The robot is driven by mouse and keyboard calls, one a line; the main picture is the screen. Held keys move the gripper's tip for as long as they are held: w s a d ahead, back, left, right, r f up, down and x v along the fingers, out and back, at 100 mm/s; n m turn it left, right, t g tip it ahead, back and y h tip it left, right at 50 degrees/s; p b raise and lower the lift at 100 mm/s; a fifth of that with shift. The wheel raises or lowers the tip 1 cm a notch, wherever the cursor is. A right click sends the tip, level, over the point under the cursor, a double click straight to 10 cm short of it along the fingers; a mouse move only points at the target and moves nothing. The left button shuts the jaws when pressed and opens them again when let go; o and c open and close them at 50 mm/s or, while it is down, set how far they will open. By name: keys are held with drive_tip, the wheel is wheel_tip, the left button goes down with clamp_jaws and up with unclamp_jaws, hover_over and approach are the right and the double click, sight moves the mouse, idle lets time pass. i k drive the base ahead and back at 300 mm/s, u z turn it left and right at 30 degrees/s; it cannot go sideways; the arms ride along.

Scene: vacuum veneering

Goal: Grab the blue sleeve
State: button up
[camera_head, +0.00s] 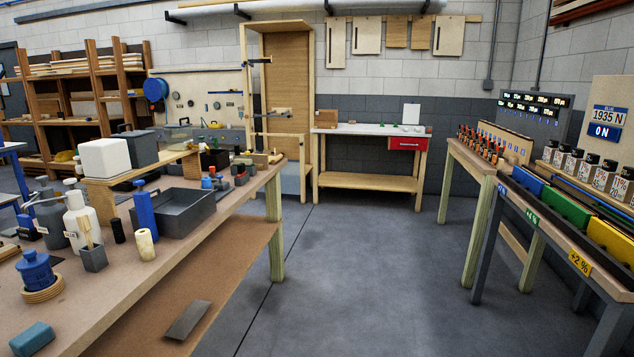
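No item here is plainly marked as the blue sleeve. A long blue piece (528,180) lies at the far end of the right-hand rack, beyond a green piece (566,207) and a yellow piece (612,241). I cannot tell which of these blue things is the sleeve. My gripper is not in view.
The left workbench (85,312) is crowded with a blue jar (36,271), the grey tray (182,221) and bottles. The grey floor (360,265) between the benches is clear. A table with a red drawer (407,144) stands at the back.

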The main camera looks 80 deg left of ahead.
sight(206, 181)
drive_tip(key=u, duration=2.3)
drive_tip(key=i, duration=3)
drive_tip(key=u, duration=2.25)
